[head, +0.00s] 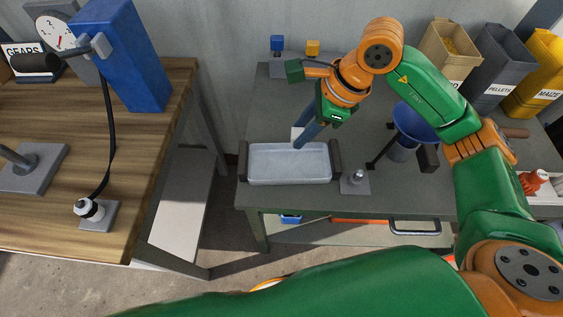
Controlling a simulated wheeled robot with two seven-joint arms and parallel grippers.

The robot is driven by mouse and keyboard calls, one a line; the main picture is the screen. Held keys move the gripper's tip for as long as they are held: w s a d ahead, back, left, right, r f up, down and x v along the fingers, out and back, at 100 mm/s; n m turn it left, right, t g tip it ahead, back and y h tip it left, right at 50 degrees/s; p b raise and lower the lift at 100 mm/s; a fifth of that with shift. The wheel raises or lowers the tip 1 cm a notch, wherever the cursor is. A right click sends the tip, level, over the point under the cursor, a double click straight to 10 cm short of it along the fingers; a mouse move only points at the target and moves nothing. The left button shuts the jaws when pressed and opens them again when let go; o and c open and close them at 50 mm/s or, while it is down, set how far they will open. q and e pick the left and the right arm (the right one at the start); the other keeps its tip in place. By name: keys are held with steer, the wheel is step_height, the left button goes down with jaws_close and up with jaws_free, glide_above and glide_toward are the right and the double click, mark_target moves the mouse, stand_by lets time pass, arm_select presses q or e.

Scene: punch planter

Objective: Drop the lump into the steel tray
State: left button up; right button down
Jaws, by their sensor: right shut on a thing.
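The steel tray (289,180) is a shallow pale grey tray with dark brown end handles, on the grey-green table. It looks empty from here. My right gripper (303,139) comes in from the upper right, with its dark blue fingers pointing down over the tray's back edge. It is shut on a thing. A small white piece (296,132) shows beside the fingers; the lump itself is mostly hidden, and I cannot tell its full shape. My left gripper is not in view.
A small post on a grey plate (355,183) stands right of the tray. A blue funnel (416,122) stands further right. Bins of gold, pellets and maize line the back right. A wooden bench (150,170) with a blue press (122,55) is left, across a gap.

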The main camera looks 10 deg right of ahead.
steer(key=f+b, duration=0.2)
steer(key=f, duration=0.1)
steer(key=f+b, duration=0.1)
steer(key=shift+d+f, duration=0.25)
steer(key=shift+f, duration=0.05)
steer(key=shift+a+f, duration=0.1)
steer(key=shift+f, duration=0.25)
steer(key=shift+r, duration=0.1)
steer(key=shift+c, duration=2.1)
jaws_free()
steer(key=v, duration=0.7)
